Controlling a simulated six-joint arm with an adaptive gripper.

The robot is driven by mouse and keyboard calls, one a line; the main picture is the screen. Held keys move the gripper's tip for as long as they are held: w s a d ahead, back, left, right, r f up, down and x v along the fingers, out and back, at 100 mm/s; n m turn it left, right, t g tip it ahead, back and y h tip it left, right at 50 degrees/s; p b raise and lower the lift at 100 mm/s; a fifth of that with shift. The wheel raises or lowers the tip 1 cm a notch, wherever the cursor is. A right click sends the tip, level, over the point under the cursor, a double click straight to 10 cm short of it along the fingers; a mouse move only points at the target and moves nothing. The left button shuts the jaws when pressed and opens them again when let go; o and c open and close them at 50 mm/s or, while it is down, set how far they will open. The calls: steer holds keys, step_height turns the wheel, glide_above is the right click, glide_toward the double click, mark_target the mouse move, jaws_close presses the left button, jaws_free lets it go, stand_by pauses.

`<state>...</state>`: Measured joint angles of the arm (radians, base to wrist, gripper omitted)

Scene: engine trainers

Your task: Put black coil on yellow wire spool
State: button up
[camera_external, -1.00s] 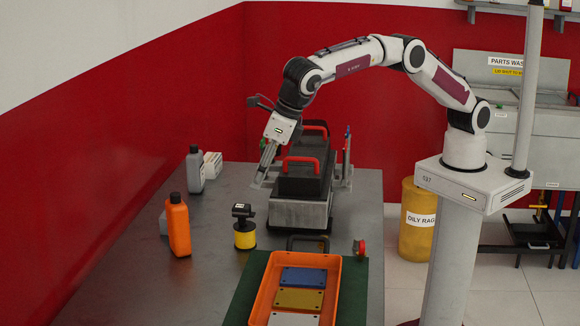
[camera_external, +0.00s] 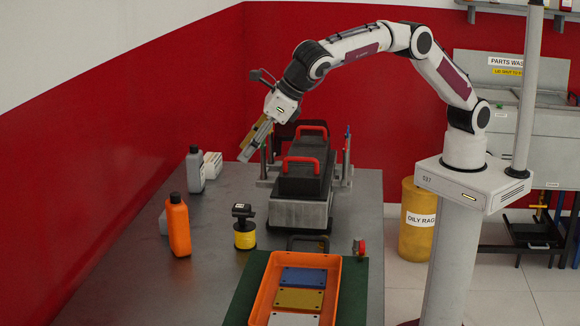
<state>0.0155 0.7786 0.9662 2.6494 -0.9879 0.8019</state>
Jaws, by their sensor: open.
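A black part that looks like the coil (camera_external: 242,211) sits on top of a yellow cylinder with a black rim and a label, which looks like the wire spool (camera_external: 245,238). Both stand on the metal table, left of the engine block. Whether the coil is seated fully flat is too small to tell. My gripper (camera_external: 246,153) is open, above the table and behind the spool, well apart from it. It points down and to the left, and I see nothing held between its fingers.
A dark engine block (camera_external: 300,213) with red handles stands right of the spool. An orange bottle (camera_external: 178,225) and a grey bottle (camera_external: 195,170) stand to the left. An orange tray (camera_external: 258,300) with coloured plates lies in front on a green mat (camera_external: 358,285).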

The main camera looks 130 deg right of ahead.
step_height(320, 180, up, 23)
steer(key=s+n+t+h, duration=0.1)
steer(key=n+t+h, duration=0.1)
steer(key=n+t, duration=0.7)
steer(key=s+a+r+n+t+y, duration=0.2)
steer(key=s+a+r+n+y, duration=0.4)
steer(key=s+a+r+n, duration=0.55)
steer(key=s+a+f+n+g+y, duration=0.2)
steer(key=s+a+f+n, duration=0.1)
steer(key=s+f+n, duration=0.4)
steer(key=s+a+f+n+g+y, duration=0.2)
steer(key=s+a+f+n+y, duration=0.15)
steer(key=s+f+n, duration=0.4)
steer(key=s+d+f+n+g+h, duration=0.2)
steer(key=s+f, duration=0.6)
steer(key=s, duration=0.5)
steer(key=s+d+f+n+g+h, duration=0.2)
steer(key=s+d+f+n+g, duration=0.2)
steer(key=s, duration=0.8)
step_height(320, 180, down, 4)
steer(key=shift+s+d+r+n, duration=0.1)
steer(key=shift+s+d+n, duration=0.2)
steer(key=shift+n, duration=0.8)
